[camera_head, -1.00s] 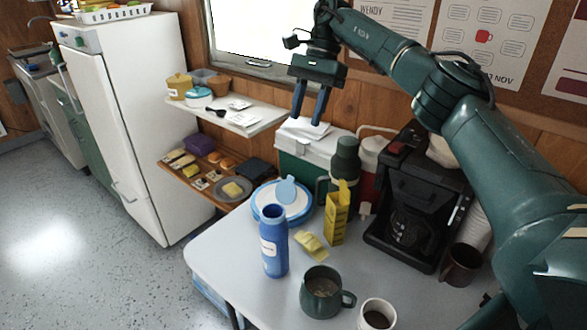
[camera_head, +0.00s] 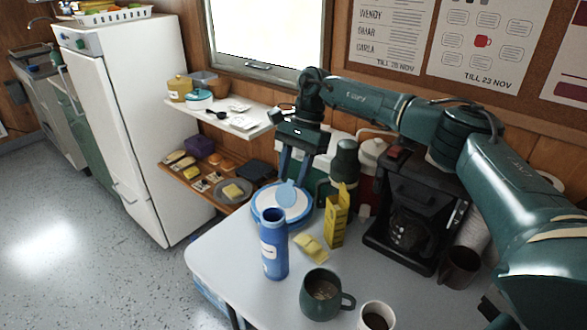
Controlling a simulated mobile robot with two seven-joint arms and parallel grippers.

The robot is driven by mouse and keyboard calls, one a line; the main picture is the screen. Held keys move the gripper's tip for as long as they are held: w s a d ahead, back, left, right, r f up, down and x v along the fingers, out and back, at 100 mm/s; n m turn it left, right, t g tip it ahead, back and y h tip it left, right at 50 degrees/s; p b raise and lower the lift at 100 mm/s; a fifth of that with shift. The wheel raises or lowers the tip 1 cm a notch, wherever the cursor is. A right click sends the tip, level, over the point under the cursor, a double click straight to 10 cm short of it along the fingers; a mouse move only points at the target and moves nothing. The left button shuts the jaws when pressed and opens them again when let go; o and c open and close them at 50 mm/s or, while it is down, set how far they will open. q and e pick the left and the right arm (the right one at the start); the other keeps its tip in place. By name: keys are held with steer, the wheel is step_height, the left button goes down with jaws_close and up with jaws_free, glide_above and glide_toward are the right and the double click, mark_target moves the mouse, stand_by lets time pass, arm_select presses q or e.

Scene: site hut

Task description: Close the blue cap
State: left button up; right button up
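A blue bottle (camera_head: 273,255) with an open-looking top stands in front and hides part of the container. My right gripper (camera_head: 293,180) points down with its two blue fingers apart, at or just above the flap's upper end; I cannot tell whether they touch it. It holds nothing visible. My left gripper is not in view.
A yellow box (camera_head: 337,218), a green flask (camera_head: 345,162) and a coffee machine (camera_head: 408,215) stand right of the container. A yellow packet (camera_head: 311,247), a green mug (camera_head: 322,293) and a white cup (camera_head: 376,317) are nearer. The table's left part (camera_head: 215,255) is clear.

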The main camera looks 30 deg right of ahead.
jaws_close()
stand_by(0.3)
steer(key=shift+a+r, duration=0.1)
